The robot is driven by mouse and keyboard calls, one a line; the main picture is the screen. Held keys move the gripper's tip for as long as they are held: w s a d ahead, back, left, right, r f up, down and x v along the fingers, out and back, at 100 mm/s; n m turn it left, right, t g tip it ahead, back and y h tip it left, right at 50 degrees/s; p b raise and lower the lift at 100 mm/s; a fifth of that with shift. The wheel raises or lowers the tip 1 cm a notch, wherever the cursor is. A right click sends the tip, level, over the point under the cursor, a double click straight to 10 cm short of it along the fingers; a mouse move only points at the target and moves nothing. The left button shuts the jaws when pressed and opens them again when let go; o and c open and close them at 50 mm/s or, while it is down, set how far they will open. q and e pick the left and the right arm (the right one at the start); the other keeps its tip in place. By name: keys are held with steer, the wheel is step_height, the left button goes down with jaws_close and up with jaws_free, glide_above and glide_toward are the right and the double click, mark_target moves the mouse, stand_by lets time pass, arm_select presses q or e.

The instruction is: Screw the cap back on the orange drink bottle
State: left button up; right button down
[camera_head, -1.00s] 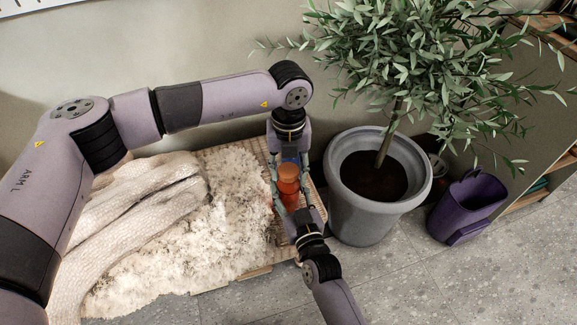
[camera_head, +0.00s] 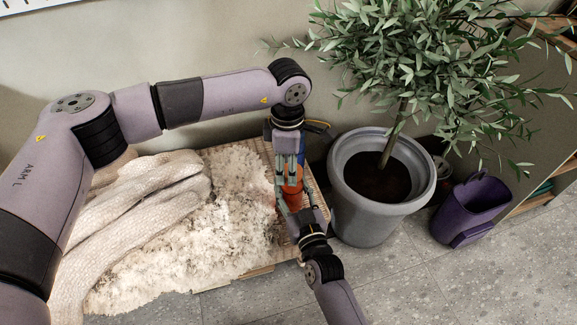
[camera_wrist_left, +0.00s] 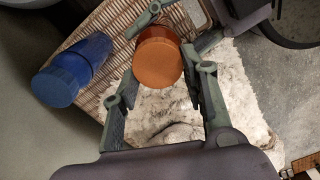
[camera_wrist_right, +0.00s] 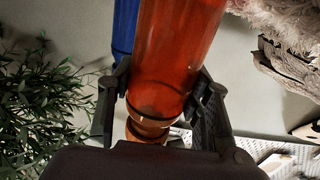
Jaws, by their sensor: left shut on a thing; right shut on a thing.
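The orange drink bottle (camera_head: 292,191) stands on the woven bench top between my two grippers. Its orange cap (camera_wrist_left: 158,62) sits between the left fingers in the left wrist view, seen from above. My left gripper (camera_head: 288,178) points down from above and is shut on the cap, which its fingers mostly hide in the head view. My right gripper (camera_head: 295,200) comes from the front and is shut on the bottle's body; in the right wrist view its fingers flank the bottle (camera_wrist_right: 175,60). The cap (camera_wrist_right: 148,131) lines up with the neck there; its tightness cannot be told.
A blue bottle (camera_wrist_left: 75,70) stands close behind the orange one. A fluffy rug (camera_head: 235,220) and knitted blanket (camera_head: 130,210) cover the bench's left. A grey plant pot (camera_head: 365,215) stands close to the right, with a purple bin (camera_head: 472,210) beyond.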

arm_select(q)
steer(key=m, duration=0.4)
steer(key=shift+w+d, duration=0.1)
steer(key=shift+w, duration=0.1)
steer(key=m, duration=0.4)
steer(key=shift+w+d, duration=0.1)
steer(key=shift+w, duration=0.05)
steer(key=m, duration=0.6)
steer(key=shift+w+d, duration=0.1)
steer(key=shift+d, duration=0.1)
steer(key=m, duration=0.6)
steer(key=shift+d, duration=0.25)
steer(key=m, duration=0.6)
steer(key=shift+d, duration=0.2)
steer(key=o, duration=0.7)
